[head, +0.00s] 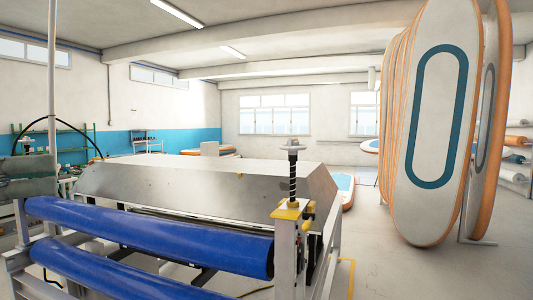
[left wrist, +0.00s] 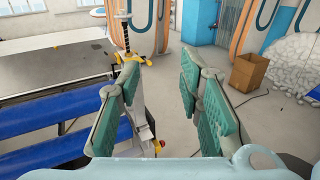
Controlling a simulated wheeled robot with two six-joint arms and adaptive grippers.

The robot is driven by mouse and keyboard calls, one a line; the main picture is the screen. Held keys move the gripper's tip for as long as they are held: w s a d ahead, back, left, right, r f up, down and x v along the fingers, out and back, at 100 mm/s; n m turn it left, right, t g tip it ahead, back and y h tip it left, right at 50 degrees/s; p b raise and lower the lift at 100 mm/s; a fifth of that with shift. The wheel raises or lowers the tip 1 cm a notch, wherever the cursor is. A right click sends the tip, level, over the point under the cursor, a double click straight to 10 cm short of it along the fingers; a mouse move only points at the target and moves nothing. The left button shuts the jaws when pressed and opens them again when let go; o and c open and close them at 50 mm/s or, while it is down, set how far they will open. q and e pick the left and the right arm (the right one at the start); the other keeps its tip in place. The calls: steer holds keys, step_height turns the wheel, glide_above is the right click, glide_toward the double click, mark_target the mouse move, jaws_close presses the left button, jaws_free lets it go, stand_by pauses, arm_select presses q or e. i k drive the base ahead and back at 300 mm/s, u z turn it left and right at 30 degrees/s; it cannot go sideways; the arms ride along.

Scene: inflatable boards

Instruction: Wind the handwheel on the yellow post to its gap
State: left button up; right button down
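The yellow-capped post (head: 287,212) stands at the right end of the blue rollers in the head view. A dark threaded screw (head: 293,180) rises from its cap, with a small grey handwheel (head: 293,146) on top. In the left wrist view, the yellow cap (left wrist: 131,57) and screw (left wrist: 127,38) show beyond the fingers, and the left finger hides part of the post. My left gripper (left wrist: 161,78) is open and empty, its teal pads wide apart, and not touching the handwheel. I cannot pick it out clearly in the head view. My right gripper is not in view.
Blue rollers (head: 150,237) and a sloped metal cover (head: 200,187) fill the space left of the post. Upright inflatable boards (head: 436,120) stand at the right. A cardboard box (left wrist: 249,72) stands on the floor. The floor right of the post is mostly clear.

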mark_target(292, 145)
steer(key=k, duration=0.55)
steer(key=u, duration=0.75)
steer(key=i, duration=2.55)
steer(key=z, duration=2.9)
